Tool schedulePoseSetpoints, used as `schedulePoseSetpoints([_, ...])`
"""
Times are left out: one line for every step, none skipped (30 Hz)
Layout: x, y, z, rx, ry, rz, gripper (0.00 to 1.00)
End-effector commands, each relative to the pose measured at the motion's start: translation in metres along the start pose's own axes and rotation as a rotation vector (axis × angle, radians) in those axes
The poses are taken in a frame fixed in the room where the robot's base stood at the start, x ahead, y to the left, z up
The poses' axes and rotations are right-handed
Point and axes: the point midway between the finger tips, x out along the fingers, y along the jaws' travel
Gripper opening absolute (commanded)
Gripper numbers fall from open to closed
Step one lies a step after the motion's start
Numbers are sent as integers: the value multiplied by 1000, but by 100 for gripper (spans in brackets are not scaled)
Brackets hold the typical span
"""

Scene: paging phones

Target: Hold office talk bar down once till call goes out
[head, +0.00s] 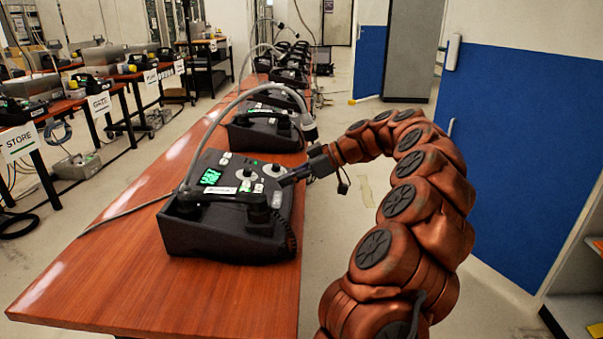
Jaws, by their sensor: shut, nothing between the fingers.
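A black paging phone (222,232) with a lit green display (211,176) sits on the near end of the wooden table. Its sloped top carries pale knobs, small buttons and a white strip (222,190); a handset lies across its front. A gooseneck microphone (309,128) arches over it. I cannot pick out the talk bar or read an office label on it. My gripper (286,180) is shut and empty, its tip at the right edge of the phone's top panel, beside the knobs. I cannot tell whether it touches the panel.
More paging phones (262,131) stand behind along the wooden table (118,268). Tables at the left hold units with signs reading STORE (19,141) and GATE (100,104). A blue wall panel (512,150) stands at the right. The table's front left is clear except for a cable.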

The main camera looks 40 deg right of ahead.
Motion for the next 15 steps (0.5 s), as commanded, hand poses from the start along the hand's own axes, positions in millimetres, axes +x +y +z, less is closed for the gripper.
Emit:
schedulePoseSetpoints([6,0,5,2,0,-2,0])
schedulePoseSetpoints([9,0,8,2,0,0,0])
schedulePoseSetpoints([12,0,12,2,0,2,0])
schedulePoseSetpoints([14,0,14,2,0,2,0])
schedulePoseSetpoints([16,0,17,2,0,2,0])
schedulePoseSetpoints([19,0,20,1,0,1,0])
schedulePoseSetpoints([21,0,22,2,0,0,0])
schedulePoseSetpoints([23,0,23,2,0,0,0])
schedulePoseSetpoints([25,0,25,2,0,-1,0])
schedulePoseSetpoints([26,0,26,2,0,-1,0])
schedulePoseSetpoints([27,0,27,1,0,0,0])
schedulePoseSetpoints([28,0,28,1,0,0,0])
schedulePoseSetpoints([28,0,28,1,0,1,0])
schedulePoseSetpoints([29,0,29,0,0,1,0])
schedulePoseSetpoints([29,0,29,0,0,2,0])
